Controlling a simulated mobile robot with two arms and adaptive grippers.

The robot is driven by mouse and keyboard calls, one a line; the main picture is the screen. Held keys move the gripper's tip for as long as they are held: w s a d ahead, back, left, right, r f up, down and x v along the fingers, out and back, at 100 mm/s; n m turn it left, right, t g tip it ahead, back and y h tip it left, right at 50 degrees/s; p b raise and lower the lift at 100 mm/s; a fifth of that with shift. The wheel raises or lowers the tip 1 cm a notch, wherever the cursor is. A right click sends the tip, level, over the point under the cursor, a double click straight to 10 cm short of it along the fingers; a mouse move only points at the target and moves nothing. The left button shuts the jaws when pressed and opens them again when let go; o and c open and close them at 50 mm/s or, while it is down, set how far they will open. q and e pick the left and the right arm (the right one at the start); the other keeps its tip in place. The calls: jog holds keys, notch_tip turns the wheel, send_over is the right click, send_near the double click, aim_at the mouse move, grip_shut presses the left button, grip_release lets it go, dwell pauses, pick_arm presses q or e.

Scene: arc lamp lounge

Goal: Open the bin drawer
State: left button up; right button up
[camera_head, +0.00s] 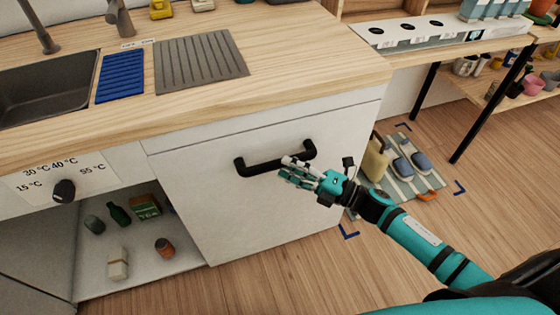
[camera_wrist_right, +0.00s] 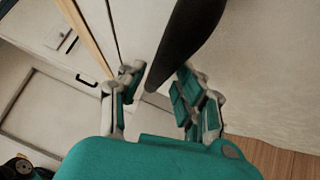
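The bin drawer's white front (camera_head: 215,205) is under the wooden worktop and looks shut. Its black bar handle (camera_head: 262,167) runs across the upper part of the front. My right gripper (camera_head: 290,170) is at the right half of the handle, with its arm coming from the lower right. In the right wrist view, the dark handle (camera_wrist_right: 185,40) reaches down between the fingers of my right gripper (camera_wrist_right: 158,85). The fingers are spread, with gaps visible beside the handle. My left gripper is not in view.
The worktop (camera_head: 310,70) overhangs the drawer. An open compartment with bottles and boxes (camera_head: 145,207) is left of it. A mat (camera_head: 400,175) with several items lies on the floor to the right. Floor in front of the drawer (camera_head: 270,270) is clear.

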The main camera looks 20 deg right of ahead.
aim_at(258, 159)
jog(key=shift+x, duration=1.55)
grip_shut()
